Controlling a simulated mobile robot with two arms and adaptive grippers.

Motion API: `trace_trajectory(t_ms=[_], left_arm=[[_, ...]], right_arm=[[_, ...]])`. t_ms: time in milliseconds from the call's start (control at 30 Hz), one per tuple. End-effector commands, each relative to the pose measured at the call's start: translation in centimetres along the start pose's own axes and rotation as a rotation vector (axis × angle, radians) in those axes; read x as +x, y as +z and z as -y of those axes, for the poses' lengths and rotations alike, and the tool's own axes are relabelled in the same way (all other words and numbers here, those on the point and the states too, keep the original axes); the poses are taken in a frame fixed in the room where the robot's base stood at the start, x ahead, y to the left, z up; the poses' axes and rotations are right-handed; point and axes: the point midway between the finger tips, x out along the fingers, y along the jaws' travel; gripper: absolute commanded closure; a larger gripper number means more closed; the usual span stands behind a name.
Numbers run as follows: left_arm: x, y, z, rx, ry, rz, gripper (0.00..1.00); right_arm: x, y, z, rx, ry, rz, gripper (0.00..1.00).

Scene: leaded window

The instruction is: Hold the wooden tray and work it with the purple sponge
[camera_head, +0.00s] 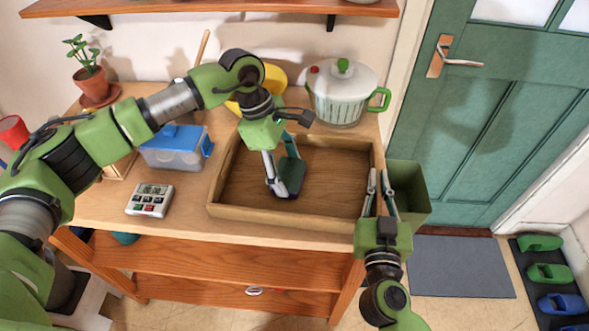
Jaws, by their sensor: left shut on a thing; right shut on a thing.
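The wooden tray (290,228) lies on the worktop, with a flat brown floor and low walls. My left gripper (281,178) points down into the tray from above and is shut on the sponge (292,176). My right gripper (379,184) comes from the front and is shut on the tray's right wall, one finger on each side. Its fingers partly hide that wall.
A lidded pot (343,92) stands behind the tray. A blue-lidded box (175,147), a timer (150,200) and a potted plant (90,80) stand to the left. A green bin (410,190) is at the right, beside the door (500,120). A shelf (210,8) hangs above.

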Motion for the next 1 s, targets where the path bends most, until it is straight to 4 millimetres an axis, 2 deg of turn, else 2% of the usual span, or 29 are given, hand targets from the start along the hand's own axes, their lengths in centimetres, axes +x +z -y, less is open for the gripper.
trace_trajectory(t_ms=[100, 433, 733, 1000], left_arm=[[-0.2, -1.3, 0.2, -0.003, -0.002, -0.004, 0.52], [-0.7, -2.7, 0.4, -0.003, -0.003, -0.005, 0.52], [-1.3, -5.2, 0.8, -0.005, -0.003, -0.007, 0.52], [-1.6, -5.3, 0.8, -0.002, -0.004, -0.006, 0.52]], right_arm=[[0.1, -0.2, -0.2, -0.001, 0.005, -0.003, 1.0], [0.1, -0.2, -0.2, -0.002, 0.005, -0.004, 1.0], [0.1, -0.2, -0.2, -0.002, 0.006, -0.004, 1.0], [0.1, -0.2, -0.2, -0.002, 0.006, -0.005, 1.0]])
